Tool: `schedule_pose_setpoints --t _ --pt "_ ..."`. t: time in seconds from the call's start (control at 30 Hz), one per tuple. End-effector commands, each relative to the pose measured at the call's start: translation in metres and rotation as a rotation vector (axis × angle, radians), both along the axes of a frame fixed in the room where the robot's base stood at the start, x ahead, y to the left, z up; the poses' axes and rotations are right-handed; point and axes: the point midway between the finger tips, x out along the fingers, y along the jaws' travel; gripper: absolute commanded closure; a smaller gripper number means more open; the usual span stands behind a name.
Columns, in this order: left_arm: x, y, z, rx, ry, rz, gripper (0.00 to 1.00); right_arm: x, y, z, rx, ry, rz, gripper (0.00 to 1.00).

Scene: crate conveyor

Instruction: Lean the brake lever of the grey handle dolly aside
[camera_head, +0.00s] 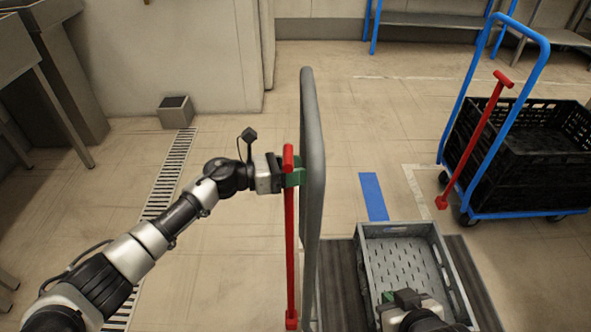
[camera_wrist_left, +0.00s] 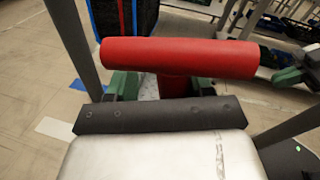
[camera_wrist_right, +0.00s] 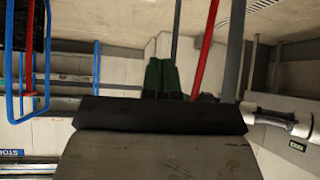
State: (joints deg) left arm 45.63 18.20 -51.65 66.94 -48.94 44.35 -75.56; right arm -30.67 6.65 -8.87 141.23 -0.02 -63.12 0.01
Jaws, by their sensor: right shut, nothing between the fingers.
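The grey handle (camera_head: 313,130) of the dolly stands upright in the head view. The red brake lever (camera_head: 291,245) stands beside it on the left, nearly upright, with a short crossbar on top. My left gripper (camera_head: 283,178) is at the lever's top. In the left wrist view its green fingertips (camera_wrist_left: 207,83) are wide apart, with the red crossbar (camera_wrist_left: 180,57) over them and the stem between, gaps on both sides. My right gripper (camera_head: 405,297) is low over the grey crate's near end, its fingers together and empty; it also shows in the right wrist view (camera_wrist_right: 162,78).
A grey crate (camera_head: 449,262) stands right of the grey handle, over a dark ribbed surface (camera_head: 468,270). A blue-handled dolly (camera_head: 546,75) with a black crate (camera_head: 535,150) and its own red lever (camera_head: 475,145) is at the right.

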Motion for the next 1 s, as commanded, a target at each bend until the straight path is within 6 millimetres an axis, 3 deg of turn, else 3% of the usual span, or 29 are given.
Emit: schedule_pose_setpoints --t 0.33,0.7,1.0 --pt "-0.003 0.008 0.000 -0.001 0.000 -0.003 0.48 -0.001 0.000 0.000 -0.002 0.011 0.000 1.00" --pt "-0.016 0.078 0.003 0.001 0.000 0.000 0.48 -0.019 -0.007 -0.010 -0.030 0.141 -0.010 1.00" --pt "-0.021 0.105 0.005 0.000 0.000 -0.001 0.48 -0.023 -0.009 -0.012 -0.036 0.167 -0.013 1.00"
